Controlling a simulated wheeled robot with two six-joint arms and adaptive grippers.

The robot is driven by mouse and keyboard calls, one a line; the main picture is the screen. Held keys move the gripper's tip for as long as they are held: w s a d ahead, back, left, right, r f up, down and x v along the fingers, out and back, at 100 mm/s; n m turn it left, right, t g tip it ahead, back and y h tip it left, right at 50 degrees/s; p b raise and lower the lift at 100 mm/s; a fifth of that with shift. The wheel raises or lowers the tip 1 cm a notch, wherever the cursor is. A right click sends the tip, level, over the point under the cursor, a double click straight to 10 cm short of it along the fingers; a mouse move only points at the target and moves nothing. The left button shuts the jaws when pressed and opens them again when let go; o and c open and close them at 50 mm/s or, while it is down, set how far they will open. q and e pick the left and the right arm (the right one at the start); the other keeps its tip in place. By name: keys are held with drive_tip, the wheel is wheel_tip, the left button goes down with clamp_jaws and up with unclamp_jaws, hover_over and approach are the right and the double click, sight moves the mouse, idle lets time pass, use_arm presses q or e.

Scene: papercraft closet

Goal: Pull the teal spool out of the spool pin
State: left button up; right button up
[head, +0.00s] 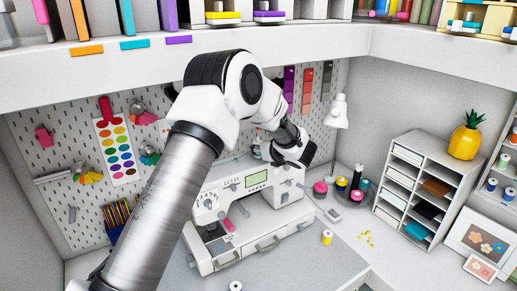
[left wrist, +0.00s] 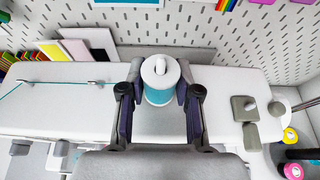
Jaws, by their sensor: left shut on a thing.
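The teal spool (left wrist: 158,96) has teal thread and a white top, and stands at the top centre of the left wrist view, over the white sewing machine (left wrist: 75,85). My left gripper (left wrist: 160,82) is shut on it, one finger on each side. In the head view my left gripper (head: 296,150) is at the top of the sewing machine (head: 208,203), and the spool is hidden there. My right gripper is not in view.
A pegboard (head: 60,135) stands behind the machine and a shelf (head: 200,55) hangs above. A white lamp (head: 337,112) is just right of my gripper. Several spools on a round tray (head: 368,201) stand right of the machine. A white cubby (head: 448,178) is farther right.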

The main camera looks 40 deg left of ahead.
use_arm(q)
wheel_tip(320, 180, up, 12)
drive_tip(key=shift+a+f, duration=0.1)
drive_tip(key=shift+a, duration=0.05)
drive_tip(key=shift+r, duration=0.55)
drive_tip(key=shift+w+f, duration=0.1)
